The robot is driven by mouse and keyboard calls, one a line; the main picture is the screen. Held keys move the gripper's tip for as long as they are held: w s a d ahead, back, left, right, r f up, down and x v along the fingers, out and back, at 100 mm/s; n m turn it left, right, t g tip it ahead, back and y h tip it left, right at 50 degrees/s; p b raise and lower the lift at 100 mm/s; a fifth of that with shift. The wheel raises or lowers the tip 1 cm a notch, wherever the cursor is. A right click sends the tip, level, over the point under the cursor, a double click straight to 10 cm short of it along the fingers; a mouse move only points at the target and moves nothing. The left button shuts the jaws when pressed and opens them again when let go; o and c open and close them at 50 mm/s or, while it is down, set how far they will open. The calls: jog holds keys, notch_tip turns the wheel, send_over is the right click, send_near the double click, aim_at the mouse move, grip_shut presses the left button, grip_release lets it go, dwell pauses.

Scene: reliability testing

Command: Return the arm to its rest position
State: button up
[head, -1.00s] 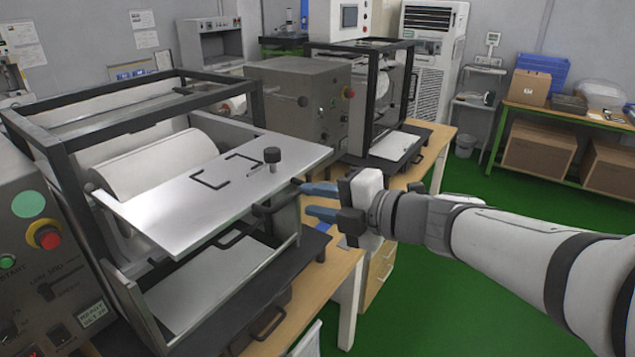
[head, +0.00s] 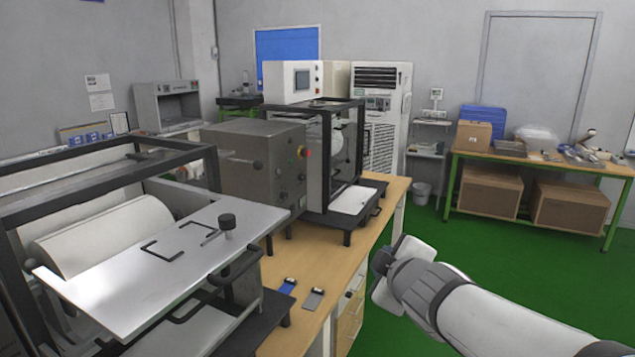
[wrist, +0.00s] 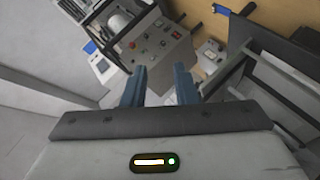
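My gripper (wrist: 159,86) shows in the wrist view with its two blue fingers apart and nothing between them. In the head view my arm reaches in from the lower right. The gripper's body is in front of the wooden bench (head: 345,255), to the right of the near machine, and its fingers are hidden there. The near machine's tilted metal plate (head: 150,285) with a black knob stands to the left, apart from the gripper.
A grey machine box (head: 255,165) and a framed machine (head: 345,150) stand further along the bench. A blue tag and a grey tag (head: 313,299) lie on the bench. A green-framed table (head: 540,165) with boxes is at the back right. Green floor (head: 450,245) is clear between.

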jog(key=s+d+f+m+g+h, duration=0.3)
jog(key=s+d+f+m+g, duration=0.1)
jog(key=s+d+f+m, duration=0.15)
jog(key=s+a+f+m+g+y, duration=0.1)
jog(key=s+a+f+m+g, duration=0.1)
jog(key=s+f+m+g, duration=0.4)
jog(key=s+m, duration=0.1)
jog(key=s, duration=0.4)
jog(key=shift+s+f+y, duration=0.2)
jog(key=shift+s+y, duration=0.1)
jog(key=shift+s, duration=0.05)
